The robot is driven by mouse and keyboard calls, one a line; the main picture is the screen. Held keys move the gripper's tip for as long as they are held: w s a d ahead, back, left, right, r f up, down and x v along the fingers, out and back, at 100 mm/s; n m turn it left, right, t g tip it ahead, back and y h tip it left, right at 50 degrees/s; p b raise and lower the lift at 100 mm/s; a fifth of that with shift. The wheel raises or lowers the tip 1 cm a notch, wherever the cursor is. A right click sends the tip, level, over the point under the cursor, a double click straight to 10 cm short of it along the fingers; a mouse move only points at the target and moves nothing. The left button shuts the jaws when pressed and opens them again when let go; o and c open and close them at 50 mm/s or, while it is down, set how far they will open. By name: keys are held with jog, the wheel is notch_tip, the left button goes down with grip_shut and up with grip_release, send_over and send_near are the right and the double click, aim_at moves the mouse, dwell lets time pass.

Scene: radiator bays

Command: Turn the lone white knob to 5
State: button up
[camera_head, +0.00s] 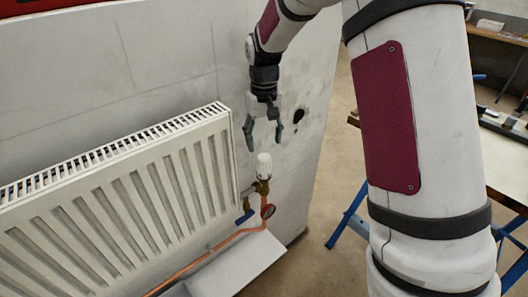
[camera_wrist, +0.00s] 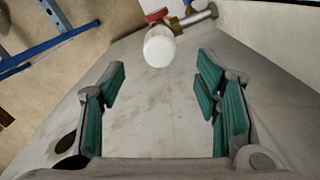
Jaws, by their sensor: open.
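The lone white knob (camera_head: 264,165) sits upright on a brass valve at the right end of the white radiator (camera_head: 120,195). In the wrist view the knob (camera_wrist: 159,46) shows its round white end, ahead of the fingertips and roughly midway between them. No number on it can be read in either view. My gripper (camera_head: 263,135) is open and empty, pointing down just above the knob, apart from it. In the wrist view its green-padded fingers (camera_wrist: 160,75) stand wide apart, with only the pale wall between them.
The pale wall panel (camera_head: 180,60) stands close behind the gripper and has a dark hole (camera_head: 298,116). Blue trestle legs (camera_head: 349,215) stand at right.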

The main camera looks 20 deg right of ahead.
aim_at(264, 156)
jog(key=shift+r, duration=1.65)
